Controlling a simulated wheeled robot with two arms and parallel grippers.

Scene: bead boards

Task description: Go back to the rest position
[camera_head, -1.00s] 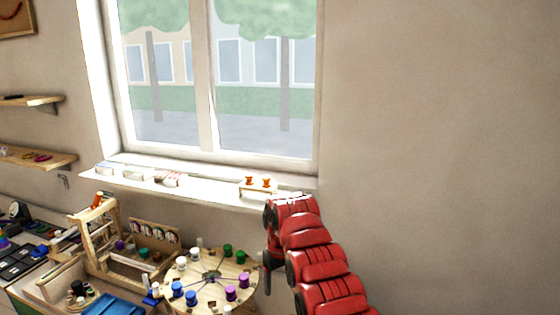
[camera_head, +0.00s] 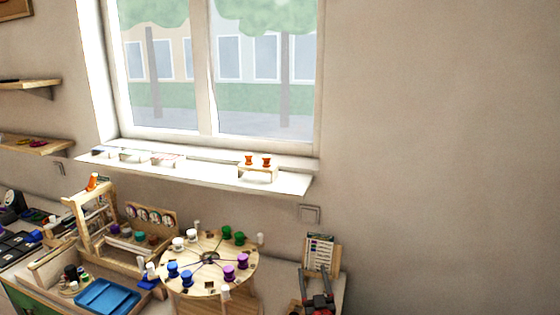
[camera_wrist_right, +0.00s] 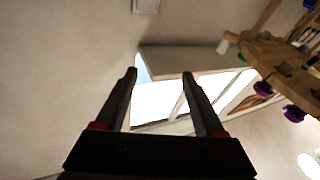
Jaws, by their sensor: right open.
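My right gripper (camera_head: 315,272) shows at the bottom edge of the head view, to the right of the round bead board (camera_head: 210,284). It is apart from the board. In the right wrist view its two dark fingers (camera_wrist_right: 160,74) are spread, with nothing between them. The bead board carries blue, green, purple and white spools around its rim. My left gripper is in neither view.
A wooden frame (camera_head: 78,222) and a blue tray (camera_head: 106,296) stand left of the board. A small card stand (camera_head: 320,251) is just behind my right gripper. The window sill (camera_head: 215,178) holds a little stand with orange spools. The wall at the right is bare.

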